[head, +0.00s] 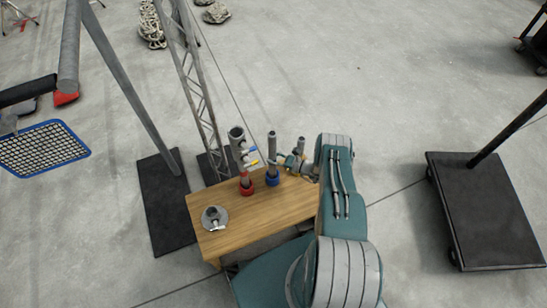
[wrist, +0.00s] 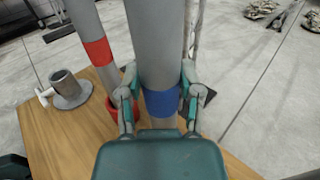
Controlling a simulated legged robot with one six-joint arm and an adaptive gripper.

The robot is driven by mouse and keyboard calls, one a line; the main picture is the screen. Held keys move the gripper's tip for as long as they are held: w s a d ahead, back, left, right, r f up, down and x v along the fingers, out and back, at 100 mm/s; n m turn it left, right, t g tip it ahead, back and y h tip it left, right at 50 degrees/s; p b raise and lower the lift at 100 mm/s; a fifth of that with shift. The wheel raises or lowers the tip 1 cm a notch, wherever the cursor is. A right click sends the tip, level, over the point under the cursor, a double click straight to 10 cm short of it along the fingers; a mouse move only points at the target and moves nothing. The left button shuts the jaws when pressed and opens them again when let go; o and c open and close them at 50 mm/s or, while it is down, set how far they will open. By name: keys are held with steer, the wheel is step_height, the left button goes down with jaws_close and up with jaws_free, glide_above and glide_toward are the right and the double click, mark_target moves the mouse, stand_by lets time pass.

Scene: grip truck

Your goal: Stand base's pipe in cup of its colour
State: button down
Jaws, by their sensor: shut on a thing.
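My gripper (wrist: 160,98) is shut on a grey pipe with a blue band (wrist: 163,45), its fingers on either side at the band. In the head view, the blue-banded pipe (head: 272,147) is upright, its lower end at the blue cup (head: 272,179) on the table. I cannot tell how deep it sits; my gripper hides its foot in the wrist view. A red-banded pipe (wrist: 92,40) stands to its left in the red cup (head: 246,188). The grey base (head: 214,219) is at the table's near left corner, with an empty socket and a pale side handle.
The wooden table (head: 245,222) has bare top between the base and the cups. A lattice truss (head: 196,90) and a dark floor plate with a post (head: 165,205) stand behind and left. A black wheeled platform (head: 487,215) is on the right.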

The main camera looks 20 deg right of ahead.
steer(key=shift+f, duration=0.1)
steer(key=shift+c, duration=0.9)
jaws_free()
steer(key=shift+s+f, duration=0.1)
steer(key=v, duration=1.2)
